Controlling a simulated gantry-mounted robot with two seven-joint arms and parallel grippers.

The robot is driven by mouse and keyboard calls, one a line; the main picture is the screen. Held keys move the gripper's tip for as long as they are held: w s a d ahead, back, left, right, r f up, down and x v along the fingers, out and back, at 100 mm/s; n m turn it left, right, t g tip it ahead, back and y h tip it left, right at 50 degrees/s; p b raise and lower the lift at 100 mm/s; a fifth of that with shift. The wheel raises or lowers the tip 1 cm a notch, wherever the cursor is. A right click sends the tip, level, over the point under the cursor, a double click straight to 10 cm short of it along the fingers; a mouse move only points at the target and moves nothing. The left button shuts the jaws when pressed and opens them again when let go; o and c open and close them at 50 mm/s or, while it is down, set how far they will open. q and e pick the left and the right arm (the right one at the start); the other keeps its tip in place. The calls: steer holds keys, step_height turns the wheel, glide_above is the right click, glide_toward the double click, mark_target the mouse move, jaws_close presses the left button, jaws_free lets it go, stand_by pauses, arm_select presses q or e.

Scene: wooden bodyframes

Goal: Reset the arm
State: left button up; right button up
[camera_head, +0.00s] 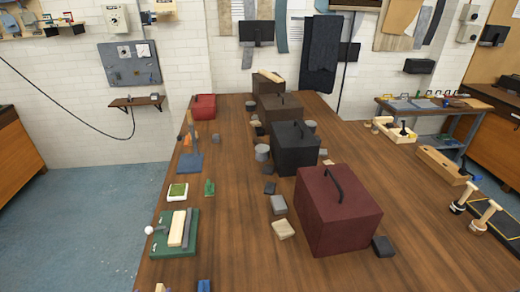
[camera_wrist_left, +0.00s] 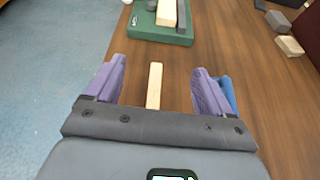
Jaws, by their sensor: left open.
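My left gripper (camera_wrist_left: 158,82) shows in the left wrist view with its two purple fingers spread wide apart. A pale wooden stick (camera_wrist_left: 154,86) appears in the gap between them, with space on both sides, and neither finger touches it. A blue piece (camera_wrist_left: 228,94) is partly hidden behind the right-hand finger. In the head view, the end of a pale wooden piece (camera_head: 160,287) and a blue piece (camera_head: 203,286) show at the bottom edge. Neither of my grippers can be seen in the head view.
A green board (camera_head: 159,243) holding a wooden block and a grey bar lies near the table's left edge; it also shows in the wrist view (camera_wrist_left: 142,28). A maroon box (camera_head: 335,215) and a black box (camera_head: 294,150) stand mid-table among small blocks.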

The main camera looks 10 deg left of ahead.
arm_select(q)
steer(key=w+a+r+m, duration=0.2)
steer(key=a+r, duration=0.1)
steer(key=a, duration=0.2)
steer(key=s+d+f+n+g+y, duration=0.2)
steer(key=s+n+g, duration=0.6)
steer(key=s+n, duration=1.45)
steer(key=w+d+f+n+g+h, duration=0.25)
steer(key=d+n+h, duration=0.35)
steer(key=d+n, duration=0.7)
step_height(320, 180, up, 18)
steer(key=d+m+p, duration=0.2)
steer(key=p, duration=1.7)
steer(key=shift+d+r+t, duration=0.15)
steer(key=shift+r+t, duration=0.05)
steer(key=shift+t, duration=0.25)
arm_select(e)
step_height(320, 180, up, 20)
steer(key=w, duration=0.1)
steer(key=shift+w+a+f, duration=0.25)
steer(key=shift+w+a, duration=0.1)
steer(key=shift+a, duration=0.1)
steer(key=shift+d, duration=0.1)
